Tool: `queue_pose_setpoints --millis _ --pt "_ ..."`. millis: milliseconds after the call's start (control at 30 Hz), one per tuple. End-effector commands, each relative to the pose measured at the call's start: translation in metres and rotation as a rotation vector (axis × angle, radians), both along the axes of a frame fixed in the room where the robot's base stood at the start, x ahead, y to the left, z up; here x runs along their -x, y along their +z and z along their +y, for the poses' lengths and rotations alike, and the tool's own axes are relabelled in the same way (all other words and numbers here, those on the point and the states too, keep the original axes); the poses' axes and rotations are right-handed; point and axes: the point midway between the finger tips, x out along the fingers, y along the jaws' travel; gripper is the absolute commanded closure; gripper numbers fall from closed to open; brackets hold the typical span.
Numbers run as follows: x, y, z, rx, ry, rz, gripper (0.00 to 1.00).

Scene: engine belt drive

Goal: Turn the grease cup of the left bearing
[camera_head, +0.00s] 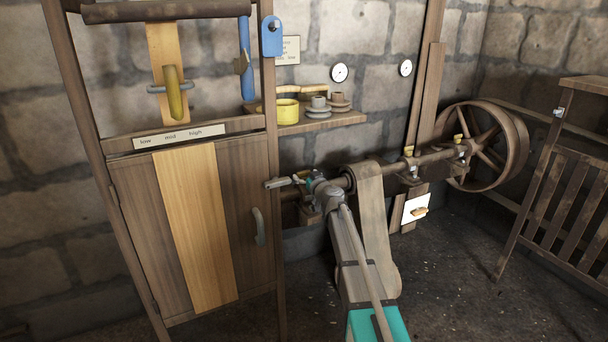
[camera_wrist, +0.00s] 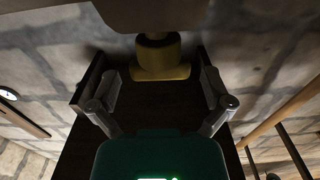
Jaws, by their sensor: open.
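A yellow grease cup (camera_wrist: 160,62) with a wide base and a narrower neck shows in the wrist view. It is between the two fingers of my gripper (camera_wrist: 152,82), with a gap on each side. The fingers are spread and hold nothing. In the head view my gripper (camera_head: 287,182) is at the left end of the shaft (camera_head: 435,157), close to the cabinet. My arm hides most of the left bearing there, and I cannot make out its cup clearly. Other yellow cups (camera_head: 408,151) sit on the bearings further right.
A wide belt (camera_head: 374,220) hangs from the shaft just right of my arm. A large spoked wheel (camera_head: 520,150) is at the right. A wooden cabinet (camera_head: 140,210) stands left. A shelf (camera_head: 340,120) with a yellow pot (camera_head: 287,113) and cups is above my gripper.

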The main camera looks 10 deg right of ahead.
Motion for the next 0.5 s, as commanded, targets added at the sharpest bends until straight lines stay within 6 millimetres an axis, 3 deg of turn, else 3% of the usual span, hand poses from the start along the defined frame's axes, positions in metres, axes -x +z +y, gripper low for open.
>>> queue_pose_setpoints --millis 200,500 --pt "-0.0129 0.0000 0.0036 0.000 0.000 0.000 0.00" --pt "-0.0135 0.0000 0.0038 0.000 -0.001 0.000 0.00"
